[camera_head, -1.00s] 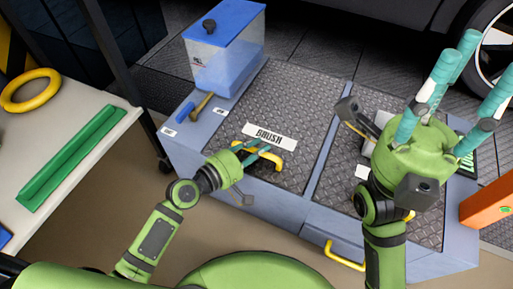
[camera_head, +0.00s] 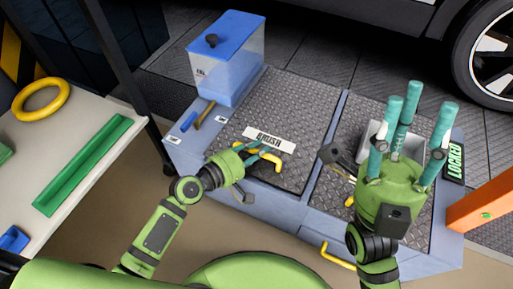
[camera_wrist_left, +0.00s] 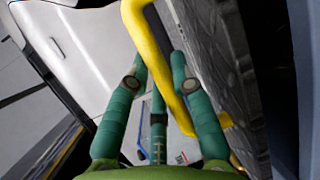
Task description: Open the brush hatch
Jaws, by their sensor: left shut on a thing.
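The brush hatch (camera_head: 300,110) is a dark tread-plate lid with a white BRUSH label (camera_head: 269,138) near its front edge. It looks flat in the blue-grey bench top. Its yellow handle (camera_head: 272,166) is at the front edge, partly hidden by my left gripper (camera_head: 264,152). The left gripper is shut on the handle. In the left wrist view, the yellow handle (camera_wrist_left: 152,58) runs between the teal fingers of the left gripper (camera_wrist_left: 157,80). My right gripper (camera_head: 415,108) has its fingers spread over the right-hand plate and holds nothing that I can see.
A blue-lidded clear container (camera_head: 228,62) stands at the back left of the bench. A LOCKED sign (camera_head: 455,161) and an orange post (camera_head: 482,202) are at the right. A side table (camera_head: 30,160) at the left holds a yellow ring (camera_head: 41,99).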

